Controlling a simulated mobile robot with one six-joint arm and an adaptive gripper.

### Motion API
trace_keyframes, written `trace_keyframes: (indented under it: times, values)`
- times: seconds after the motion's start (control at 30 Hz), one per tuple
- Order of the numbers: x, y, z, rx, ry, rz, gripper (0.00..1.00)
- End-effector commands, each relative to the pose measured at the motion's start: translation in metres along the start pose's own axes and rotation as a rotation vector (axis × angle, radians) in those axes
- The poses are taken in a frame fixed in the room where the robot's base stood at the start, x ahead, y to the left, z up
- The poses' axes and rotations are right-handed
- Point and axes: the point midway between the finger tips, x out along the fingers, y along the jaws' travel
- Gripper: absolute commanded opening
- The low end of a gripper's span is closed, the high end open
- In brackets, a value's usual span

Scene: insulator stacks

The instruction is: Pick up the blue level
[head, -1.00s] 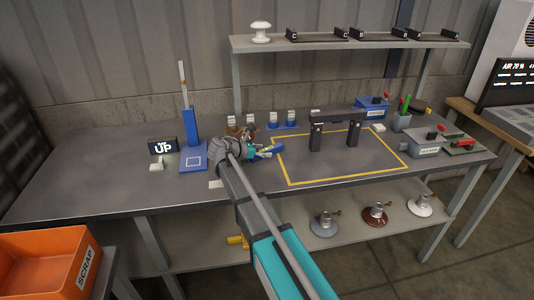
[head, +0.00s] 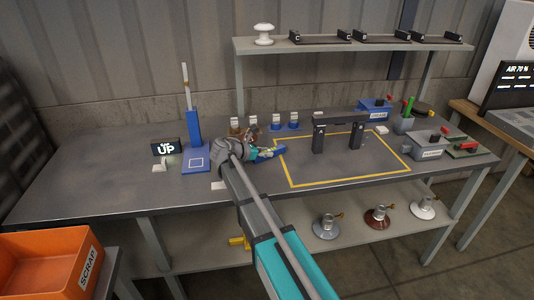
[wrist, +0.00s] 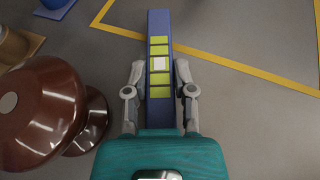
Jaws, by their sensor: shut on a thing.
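The blue level (wrist: 158,25) is a long blue bar with yellow-green windows and a white square in the middle. In the wrist view it lies lengthwise between the two fingers of my gripper (wrist: 160,72), which is shut on its sides. Its near end is hidden behind the teal gripper body. In the head view the level (head: 272,152) shows at the end of my gripper (head: 258,152), just left of the yellow outlined area. I cannot tell whether it touches the bench top.
A brown insulator (wrist: 45,105) stands close to the left of my gripper in the wrist view. A yellow outline (head: 350,180) with a black frame (head: 340,118) is to the right. A shelf (head: 350,44) hangs above.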

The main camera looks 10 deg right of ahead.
Motion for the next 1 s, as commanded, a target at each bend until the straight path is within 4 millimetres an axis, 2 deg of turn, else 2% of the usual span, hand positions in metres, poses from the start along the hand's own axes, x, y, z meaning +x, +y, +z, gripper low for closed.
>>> trace_keyframes:
  times: [0.47, 1.0]
  values:
    - [-0.012, 0.000, 0.031, 0.000, -0.001, 0.000, 0.00]
    - [-0.042, -0.053, 0.086, 0.000, -0.001, -0.001, 0.00]
